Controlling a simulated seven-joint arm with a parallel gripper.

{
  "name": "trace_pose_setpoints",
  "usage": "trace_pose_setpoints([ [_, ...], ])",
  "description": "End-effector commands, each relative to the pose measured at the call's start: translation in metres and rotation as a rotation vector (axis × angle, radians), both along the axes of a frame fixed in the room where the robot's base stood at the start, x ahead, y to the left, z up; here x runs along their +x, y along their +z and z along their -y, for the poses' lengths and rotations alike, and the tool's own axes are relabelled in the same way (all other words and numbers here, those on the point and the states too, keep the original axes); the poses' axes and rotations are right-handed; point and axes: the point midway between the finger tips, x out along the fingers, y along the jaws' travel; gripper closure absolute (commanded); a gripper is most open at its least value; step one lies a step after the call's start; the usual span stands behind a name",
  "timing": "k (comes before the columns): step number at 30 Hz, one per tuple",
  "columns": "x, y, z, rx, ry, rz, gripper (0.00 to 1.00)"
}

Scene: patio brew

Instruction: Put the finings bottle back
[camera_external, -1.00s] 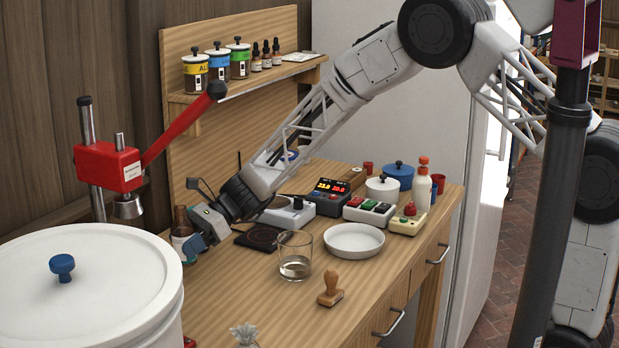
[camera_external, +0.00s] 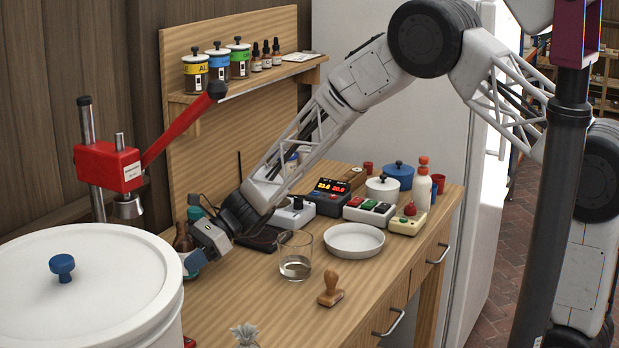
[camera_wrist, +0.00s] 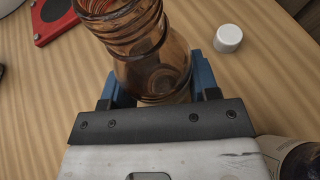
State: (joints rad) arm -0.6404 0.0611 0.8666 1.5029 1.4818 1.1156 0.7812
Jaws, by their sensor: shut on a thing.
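My gripper (camera_wrist: 150,88) is shut on an amber glass bottle (camera_wrist: 152,62), with a blue finger on each side of it. Its threaded neck shows no cap and points to the upper left in the wrist view. No label on it is visible there, so I cannot read whether it is the finings bottle. In the external view my gripper (camera_external: 192,260) is at the left back of the bench, beside the red lever press. The amber bottle (camera_external: 183,240) shows there, partly hidden by my gripper. I cannot tell whether its base touches the bench.
A white cap (camera_wrist: 229,38) lies on the wood near the bottle. A dark labelled container (camera_wrist: 302,160) is close at lower right. A teal-topped item (camera_external: 195,213) stands behind my gripper. A large white lidded vessel (camera_external: 90,275) is at front left; a glass beaker (camera_external: 295,265) stands right.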

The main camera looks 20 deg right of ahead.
Motion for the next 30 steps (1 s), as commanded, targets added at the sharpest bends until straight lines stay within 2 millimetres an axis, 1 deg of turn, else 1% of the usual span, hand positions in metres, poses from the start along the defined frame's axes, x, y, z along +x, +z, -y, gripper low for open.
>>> trace_pose_setpoints([
  [6,0.000,-0.003,0.000,0.000,0.000,0.000,0.76],
  [7,0.000,-0.003,0.000,0.000,0.000,0.000,0.40],
  [11,0.000,-0.003,0.000,0.000,0.000,0.000,0.20],
  [20,0.000,-0.002,0.000,0.000,0.000,0.000,0.19],
  [24,0.000,0.001,0.000,0.000,0.000,0.001,0.19],
  [30,0.007,0.007,0.014,0.000,-0.003,0.001,0.19],
])
